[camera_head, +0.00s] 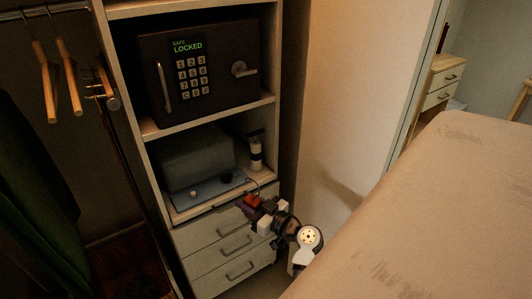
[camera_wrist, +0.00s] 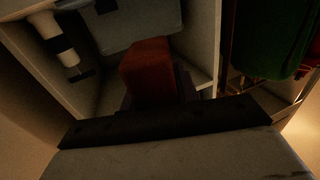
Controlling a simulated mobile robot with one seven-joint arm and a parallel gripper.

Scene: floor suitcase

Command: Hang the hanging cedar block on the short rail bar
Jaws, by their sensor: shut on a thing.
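The cedar block (camera_head: 252,200) is reddish brown. My gripper (camera_head: 262,210) is shut on it in front of the drawer unit, just below the lower shelf. In the wrist view the block (camera_wrist: 150,72) stands out beyond the dark fingers. A thin curved line above the block in the head view may be its hook; I cannot tell clearly. A short bar (camera_head: 112,103) with a round end juts out in the closet at the left, beside the wooden hangers. It looks like the short rail bar and is well up and left of my gripper.
A locked safe (camera_head: 198,70) fills the upper shelf. The lower shelf holds a grey box (camera_head: 195,158), a blue tray (camera_head: 205,190) and a dark-and-white bottle (camera_head: 254,152). Wooden hangers (camera_head: 72,85) and green clothing (camera_head: 40,190) hang at the left. The bed (camera_head: 440,200) fills the right.

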